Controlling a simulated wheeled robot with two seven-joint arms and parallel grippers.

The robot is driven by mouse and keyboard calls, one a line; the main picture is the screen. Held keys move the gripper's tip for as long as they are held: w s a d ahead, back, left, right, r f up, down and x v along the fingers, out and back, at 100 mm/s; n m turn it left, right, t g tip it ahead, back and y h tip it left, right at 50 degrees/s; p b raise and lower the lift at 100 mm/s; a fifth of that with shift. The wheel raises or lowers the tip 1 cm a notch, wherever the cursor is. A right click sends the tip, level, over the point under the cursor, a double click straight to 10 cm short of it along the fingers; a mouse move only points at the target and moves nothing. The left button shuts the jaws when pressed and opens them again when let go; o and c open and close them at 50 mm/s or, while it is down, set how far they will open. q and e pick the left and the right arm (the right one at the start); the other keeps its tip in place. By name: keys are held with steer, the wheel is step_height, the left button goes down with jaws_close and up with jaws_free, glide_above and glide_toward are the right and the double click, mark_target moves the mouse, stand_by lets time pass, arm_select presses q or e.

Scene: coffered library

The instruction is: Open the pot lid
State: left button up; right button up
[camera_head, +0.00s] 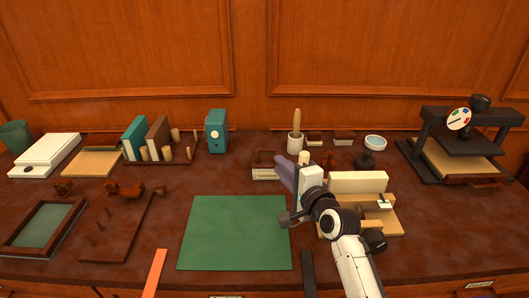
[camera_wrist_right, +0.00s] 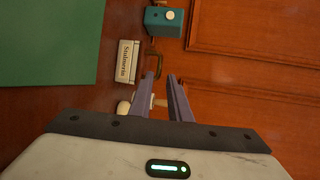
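My right gripper (camera_head: 283,171), with purple fingers, is above the bench near a small labelled box (camera_head: 266,173). In the right wrist view its two fingers (camera_wrist_right: 164,82) stand apart with a gap between them. A pale knobbed piece (camera_wrist_right: 125,106) shows behind and between them; I cannot tell that it is touched. The labelled box (camera_wrist_right: 128,61) also shows there, beyond the fingertips. My left gripper is not in view.
A white cup (camera_head: 295,145) with a wooden handle in it and a pale blue dish (camera_head: 375,142) stand at the back. A black press (camera_head: 465,145) is at right, a cream block (camera_head: 357,182) beside my right arm. The green mat (camera_head: 235,235) is clear.

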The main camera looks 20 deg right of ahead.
mark_target(267, 153)
steer(key=x, duration=0.4)
steer(key=shift+w+a+f, duration=0.1)
steer(key=shift+w, duration=0.15)
steer(key=b+x, duration=0.4)
steer(key=shift+w+f+b, duration=0.3)
steer(key=shift+w+b, duration=0.05)
steer(key=shift+w+a+r+b, duration=0.1)
steer(key=shift+w+r+b, duration=0.1)
steer(key=shift+w+b, duration=0.3)
jaws_close()
